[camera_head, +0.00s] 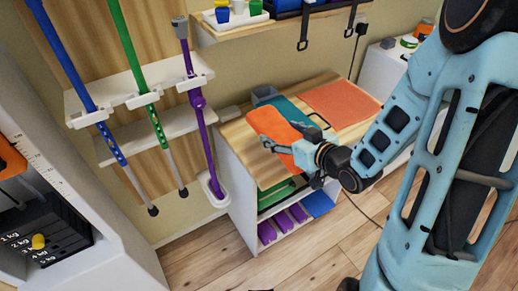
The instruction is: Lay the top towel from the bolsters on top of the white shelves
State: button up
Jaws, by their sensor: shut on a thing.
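The white shelves (236,190) stand in the middle of the view, with a light wooden top. My gripper (275,141) is over the left part of that top and shut on an orange towel (273,122). My fingers cover part of this towel, and I cannot tell whether it touches the wood. A teal towel (297,108) and a salmon towel (341,103) lie flat on the top, further back and to the right. I see no bolsters that I can make out.
A wall shelf (290,25) with hanging straps is above. Purple blocks (282,223) and a green item (278,194) fill the lower compartments.

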jog(key=shift+w+a+f+b, duration=0.3)
jog(key=shift+a+f+b, duration=0.1)
jog(key=shift+b, duration=0.35)
jog(key=x, duration=0.4)
jog(key=shift+s+a, duration=0.1)
jog(key=shift+a, duration=0.1)
send_over(258, 148)
jog(key=f, duration=0.5)
jog(key=shift+s+d+f+b, duration=0.1)
jog(key=shift+d+f+b, duration=0.05)
jog(key=shift+d+b, duration=0.15)
jog(key=shift+a+f, duration=0.2)
jog(key=shift+f, duration=1.65)
jog(key=shift+f+b, duration=0.15)
jog(key=shift+b, duration=0.3)
jog(key=o, duration=1)
